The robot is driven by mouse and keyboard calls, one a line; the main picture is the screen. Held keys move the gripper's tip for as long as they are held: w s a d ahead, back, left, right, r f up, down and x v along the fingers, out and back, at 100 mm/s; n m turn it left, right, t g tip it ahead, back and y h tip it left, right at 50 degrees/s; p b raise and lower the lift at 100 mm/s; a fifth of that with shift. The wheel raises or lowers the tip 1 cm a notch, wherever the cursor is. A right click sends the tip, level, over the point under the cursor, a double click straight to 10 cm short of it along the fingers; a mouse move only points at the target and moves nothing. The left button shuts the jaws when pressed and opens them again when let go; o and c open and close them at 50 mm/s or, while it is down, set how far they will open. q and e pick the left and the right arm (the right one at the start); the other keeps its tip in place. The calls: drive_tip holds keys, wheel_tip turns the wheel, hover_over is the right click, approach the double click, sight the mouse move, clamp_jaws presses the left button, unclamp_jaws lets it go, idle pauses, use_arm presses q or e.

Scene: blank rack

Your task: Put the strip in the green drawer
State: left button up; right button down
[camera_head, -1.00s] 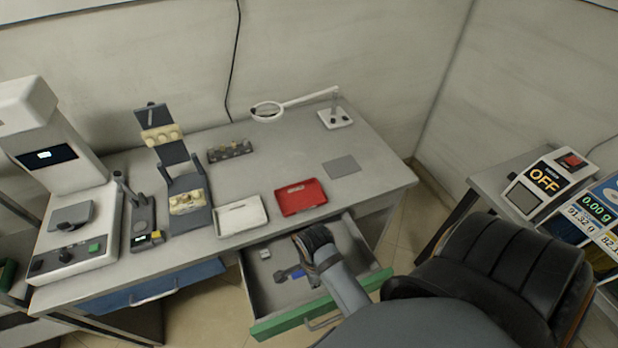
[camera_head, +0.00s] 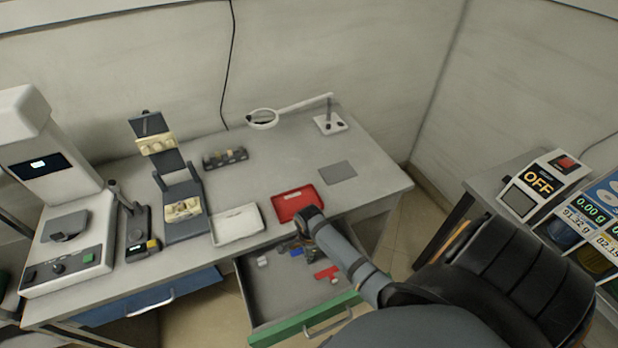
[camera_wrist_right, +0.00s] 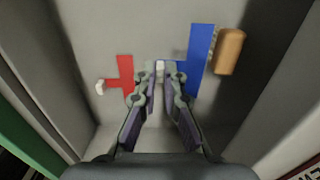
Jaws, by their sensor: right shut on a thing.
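The green drawer (camera_head: 292,329) is pulled open under the bench's right half. Its green front also shows at the left of the wrist view (camera_wrist_right: 28,148). My right gripper (camera_head: 296,246) is low at the drawer's rear. In the wrist view its fingers (camera_wrist_right: 162,80) are shut at the narrow, white-tipped side of a blue piece (camera_wrist_right: 201,58), probably the strip; the exact contact is partly hidden. A red T-shaped piece (camera_head: 327,273) lies on the drawer floor; it shows left of the fingers in the wrist view (camera_wrist_right: 126,76). My left gripper is not in view.
A tan block (camera_wrist_right: 229,51) lies beside the blue piece. A small white item (camera_head: 263,262) is in the drawer. A white tray (camera_head: 238,226) and a red tray (camera_head: 297,204) stand on the bench edge above. A closed blue drawer (camera_head: 150,297) is at left.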

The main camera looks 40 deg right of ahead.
drive_tip(key=shift+w+d+f, duration=0.1)
drive_tip(key=shift+w+f, duration=0.1)
drive_tip(key=shift+f, duration=1.6)
drive_tip(key=shift+f+b, duration=0.1)
drive_tip(key=shift+b, duration=0.2)
drive_tip(key=c, duration=1.5)
unclamp_jaws()
drive_tip(key=shift+o, duration=0.2)
wheel_tip(320, 180, up, 12)
drive_tip(key=shift+r+p, duration=0.1)
drive_tip(key=shift+p, duration=0.55)
